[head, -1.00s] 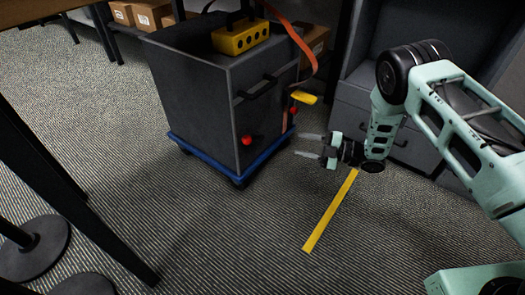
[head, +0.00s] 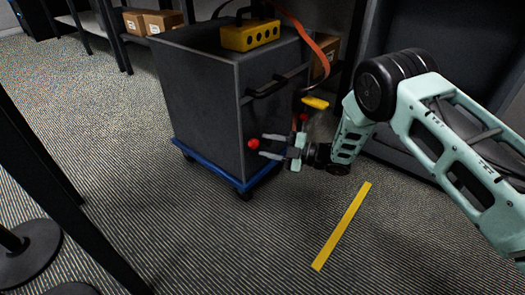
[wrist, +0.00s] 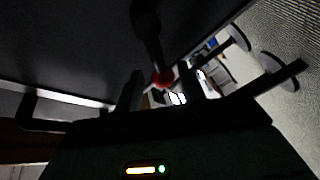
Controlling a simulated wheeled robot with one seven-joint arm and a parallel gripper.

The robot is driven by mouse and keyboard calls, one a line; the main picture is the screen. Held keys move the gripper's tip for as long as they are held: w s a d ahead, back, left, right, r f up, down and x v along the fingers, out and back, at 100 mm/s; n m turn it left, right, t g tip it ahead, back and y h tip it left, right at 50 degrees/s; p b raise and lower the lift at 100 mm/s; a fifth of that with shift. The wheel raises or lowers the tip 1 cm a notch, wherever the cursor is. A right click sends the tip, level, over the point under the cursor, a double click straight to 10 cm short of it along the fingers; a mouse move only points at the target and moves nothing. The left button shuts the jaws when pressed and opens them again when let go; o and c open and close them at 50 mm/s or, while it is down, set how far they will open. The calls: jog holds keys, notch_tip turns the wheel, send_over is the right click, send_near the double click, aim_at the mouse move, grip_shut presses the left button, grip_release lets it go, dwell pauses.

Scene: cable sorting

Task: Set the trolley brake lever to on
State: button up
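The trolley (head: 205,105) is a dark grey box on a blue base (head: 213,166), left of my arm. A red ball knob (head: 253,143) sticks out low near its front corner; I take it for the brake lever's end. In the wrist view the knob (wrist: 162,77) sits on a dark rod, between the fingers' outlines. My gripper (head: 264,146) is open, its fingers pointing left with the tips close to the knob. I cannot tell whether they touch it. My gripper also shows in the wrist view (wrist: 160,88). On or off markings are not readable.
A yellow handle (head: 315,102) with red below it sits just above my gripper. A black bar handle (head: 266,87) is on the trolley's side. A yellow floor strip (head: 341,226) lies in front.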

aim_at(260, 143)
jog(key=shift+b+x, duration=0.35)
jog(key=shift+x, duration=0.9)
grip_shut()
